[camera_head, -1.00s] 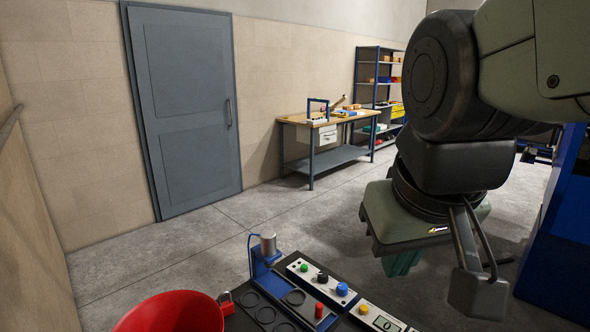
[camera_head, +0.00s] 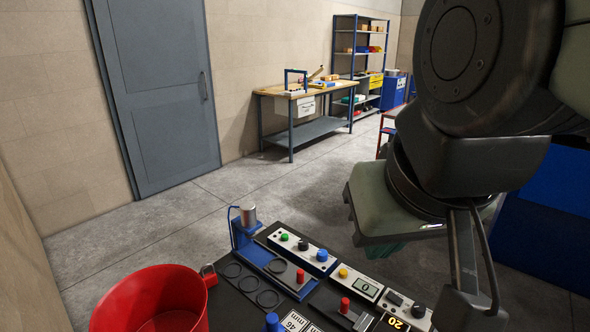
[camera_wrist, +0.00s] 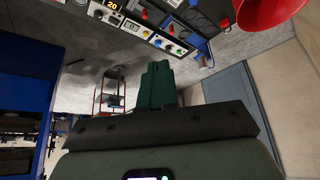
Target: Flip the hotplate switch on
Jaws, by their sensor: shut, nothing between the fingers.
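No label reading hotplate is legible, so I cannot tell for certain which control is its switch. A pale control box (camera_head: 405,309) with a dark rectangular switch and a black knob stands at the panel's right end, beside a yellow "20" readout (camera_head: 394,323). Another box (camera_head: 357,283) has a yellow button and a "0" display. My gripper (camera_wrist: 157,66) has green fingers, shut and empty, in the wrist view. In the head view its fingers (camera_head: 384,251) show only in part below my wrist, above and beyond the panel, apart from the controls.
A box (camera_head: 301,251) with green, black and blue buttons stands further left. A blue stand (camera_head: 262,255) holds a metal cylinder (camera_head: 248,216). A red bin (camera_head: 150,302) is at the left. A workbench (camera_head: 305,92) and shelves stand at the back. A blue machine (camera_head: 550,225) is at right.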

